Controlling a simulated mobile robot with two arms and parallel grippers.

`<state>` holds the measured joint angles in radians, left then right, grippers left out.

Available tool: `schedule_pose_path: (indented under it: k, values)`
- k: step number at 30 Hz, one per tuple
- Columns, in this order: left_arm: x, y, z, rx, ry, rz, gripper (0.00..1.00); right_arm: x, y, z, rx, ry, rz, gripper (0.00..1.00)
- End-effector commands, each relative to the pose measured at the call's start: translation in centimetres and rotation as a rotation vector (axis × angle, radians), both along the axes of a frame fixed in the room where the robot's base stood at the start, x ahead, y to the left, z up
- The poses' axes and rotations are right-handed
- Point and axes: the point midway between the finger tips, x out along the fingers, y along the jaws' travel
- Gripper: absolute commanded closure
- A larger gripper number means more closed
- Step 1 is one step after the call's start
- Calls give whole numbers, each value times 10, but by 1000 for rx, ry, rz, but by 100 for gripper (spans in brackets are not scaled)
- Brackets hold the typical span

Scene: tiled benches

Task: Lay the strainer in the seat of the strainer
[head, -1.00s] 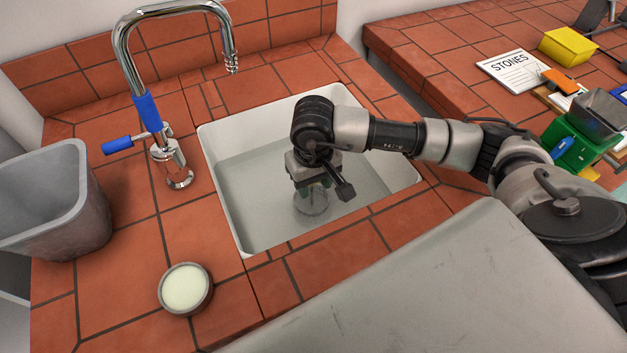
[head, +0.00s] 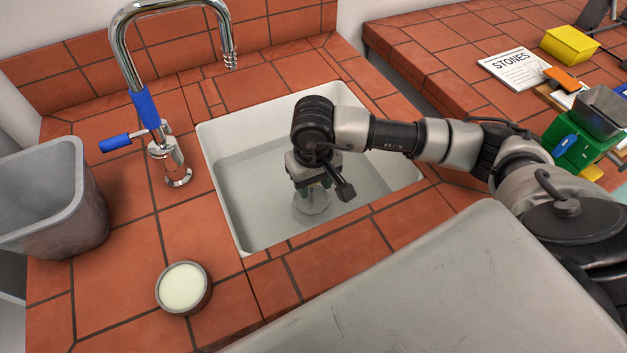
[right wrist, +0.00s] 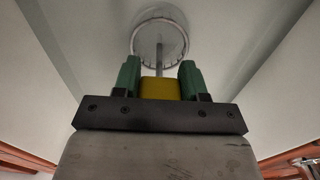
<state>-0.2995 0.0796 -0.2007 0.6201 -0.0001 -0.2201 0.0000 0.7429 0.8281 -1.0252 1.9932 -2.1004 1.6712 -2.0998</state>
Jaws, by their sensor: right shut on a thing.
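My right gripper (head: 315,184) points down inside the white sink (head: 222,160), low over its floor. In the right wrist view its green fingers (right wrist: 160,78) are shut on the thin upright stem of the strainer (right wrist: 160,56). The strainer's round grey body also shows below the fingers in the head view (head: 311,205). A pale round rim (right wrist: 135,38) surrounds the foot of the stem. I cannot tell whether this rim is the strainer's own or the seat's, nor whether the strainer is fully down in the seat. My left gripper is out of view.
A chrome tap (head: 121,50) with blue handles stands left of the sink. A grey bin (head: 60,205) is at the far left, and a small bowl (head: 184,288) sits on the front tiles. A green box (head: 575,140) and other items lie on the right bench.

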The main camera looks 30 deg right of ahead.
Motion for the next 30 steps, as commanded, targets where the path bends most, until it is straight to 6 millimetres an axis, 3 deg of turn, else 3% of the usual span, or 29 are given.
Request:
schedule_pose_path:
  k: [3, 4, 9, 20, 30]
  values:
    - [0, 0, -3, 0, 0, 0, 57, 0, 0, -2, 0, 0, 0, 94]
    - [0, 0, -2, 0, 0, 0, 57, 0, 0, -1, 0, 0, 0, 53]
    - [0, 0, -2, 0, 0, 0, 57, 0, 0, -1, 0, 0, 0, 28]
    - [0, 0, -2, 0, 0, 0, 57, 1, 0, 5, 1, -2, 0, 28]
    - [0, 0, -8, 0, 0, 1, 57, 1, 0, 68, 1, -7, 0, 28]
